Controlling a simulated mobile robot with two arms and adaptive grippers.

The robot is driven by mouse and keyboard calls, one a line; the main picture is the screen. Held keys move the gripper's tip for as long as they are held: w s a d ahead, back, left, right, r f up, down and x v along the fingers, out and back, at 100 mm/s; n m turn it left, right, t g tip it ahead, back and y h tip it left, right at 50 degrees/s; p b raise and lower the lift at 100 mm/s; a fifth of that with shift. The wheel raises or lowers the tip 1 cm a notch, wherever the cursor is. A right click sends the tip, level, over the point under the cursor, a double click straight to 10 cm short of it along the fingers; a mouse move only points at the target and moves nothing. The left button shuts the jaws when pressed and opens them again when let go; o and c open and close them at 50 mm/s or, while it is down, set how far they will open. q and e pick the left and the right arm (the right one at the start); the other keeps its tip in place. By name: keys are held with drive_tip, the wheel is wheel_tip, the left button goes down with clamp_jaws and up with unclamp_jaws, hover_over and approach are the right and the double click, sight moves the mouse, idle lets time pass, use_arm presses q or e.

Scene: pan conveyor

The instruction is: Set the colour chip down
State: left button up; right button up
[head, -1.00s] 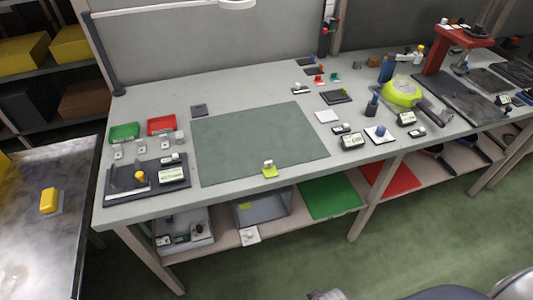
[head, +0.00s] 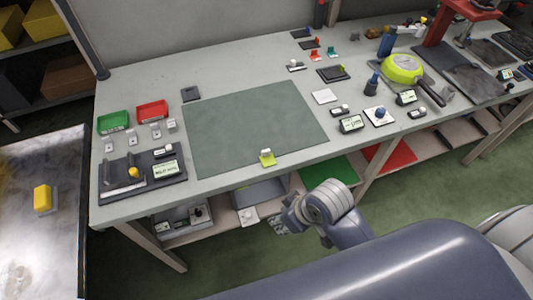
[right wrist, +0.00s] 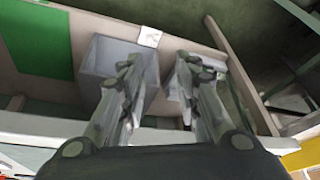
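A yellow-green colour chip (head: 267,158) with a pale block on top sits at the front edge of the grey-green mat (head: 250,125) on the workbench. Nothing is holding it. An orange chip (head: 315,55) and a teal chip (head: 332,51) are at the back of the bench. My right gripper (head: 282,222) is in front of the bench, to the lower right of the yellow-green chip and apart from it. In the right wrist view its two fingers (right wrist: 157,72) are spread with nothing between them. My left gripper is not in view.
Green (head: 113,123) and red (head: 152,111) trays stand at the left. A dark fixture with a display (head: 165,170) is near the front left. A yellow-green pan (head: 402,68) and small instruments crowd the right. A grey bin (head: 262,194) is on the lower shelf. Most of the mat is clear.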

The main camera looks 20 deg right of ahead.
drive_tip(key=w+a+r+n+g+y, duration=0.1)
drive_tip(key=w+a+r+n+g, duration=0.1)
drive_tip(key=w+a+r+n, duration=0.55)
drive_tip(key=w+d+r+n, duration=0.1)
drive_tip(key=w, duration=0.1)
drive_tip(key=w+d+n+h, duration=0.1)
drive_tip(key=w+n, duration=0.1)
drive_tip(key=w, duration=0.1)
drive_tip(key=w+d+r+n, duration=0.1)
drive_tip(key=w, duration=0.1)
drive_tip(key=shift+w+d+r+g+h, duration=0.2)
drive_tip(key=shift+r+g+h, duration=0.1)
drive_tip(key=shift+g, duration=0.1)
drive_tip(key=w+d+r+n+h, duration=0.2)
drive_tip(key=w+d+r, duration=0.2)
drive_tip(key=d+r, duration=0.15)
hover_over(268, 150)
drive_tip(key=shift+g, duration=0.4)
drive_tip(key=f, duration=0.4)
drive_tip(key=shift+w+f+p, duration=0.15)
drive_tip(key=shift+w+p, duration=0.2)
drive_tip(key=f, duration=0.1)
drive_tip(key=f+p, duration=0.1)
drive_tip(key=f, duration=0.2)
drive_tip(key=shift+s+f, duration=0.35)
drive_tip(key=shift+f, duration=0.45)
drive_tip(key=shift+c, duration=0.2)
